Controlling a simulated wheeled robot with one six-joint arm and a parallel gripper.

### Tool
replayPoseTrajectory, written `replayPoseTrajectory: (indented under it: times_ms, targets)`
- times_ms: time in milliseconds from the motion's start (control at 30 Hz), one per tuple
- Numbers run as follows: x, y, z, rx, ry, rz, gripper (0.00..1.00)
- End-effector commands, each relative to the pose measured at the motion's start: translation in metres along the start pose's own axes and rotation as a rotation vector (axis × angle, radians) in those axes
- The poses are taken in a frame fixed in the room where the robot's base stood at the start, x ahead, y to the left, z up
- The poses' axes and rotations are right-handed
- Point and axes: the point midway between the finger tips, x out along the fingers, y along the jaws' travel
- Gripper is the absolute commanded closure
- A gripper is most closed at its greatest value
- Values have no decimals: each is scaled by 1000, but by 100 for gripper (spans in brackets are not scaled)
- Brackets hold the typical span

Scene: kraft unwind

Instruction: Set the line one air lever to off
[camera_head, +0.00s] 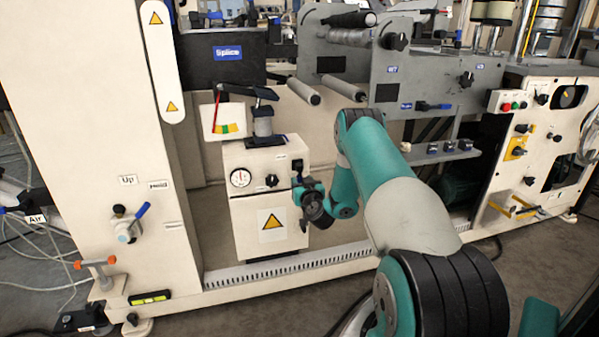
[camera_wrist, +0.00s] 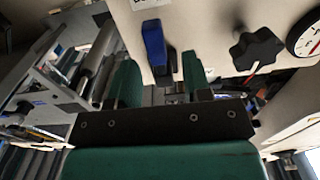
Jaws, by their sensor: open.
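A blue lever handle (camera_wrist: 155,45) shows in the wrist view on a cream panel, beside a black knob and a gauge. It runs up and down in that picture. Its lettering is cut off at the top edge, so I cannot read whether it is line one air. My gripper (camera_wrist: 158,82) is open, with one green finger on each side of the lever's line. The lever shows in the gap, and I see no contact. In the head view my gripper (camera_head: 300,190) is at the right edge of the cream cabinet (camera_head: 243,230), where my wrist partly hides the lever.
The cabinet carries a gauge (camera_head: 240,178) and a black knob (camera_head: 272,181). A separate blue lever (camera_head: 141,210) sits by the Up and Hold labels. An Air label (camera_head: 36,218) is at far left.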

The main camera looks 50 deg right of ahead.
Motion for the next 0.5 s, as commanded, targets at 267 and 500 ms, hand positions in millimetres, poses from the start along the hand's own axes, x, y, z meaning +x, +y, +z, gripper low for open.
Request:
replayPoseTrajectory:
  times_ms: [267, 500]
  targets:
    - [24, 0, -1, -2, 1, -3, 55]
    - [34, 1, -1, 1, 1, 3, 55]
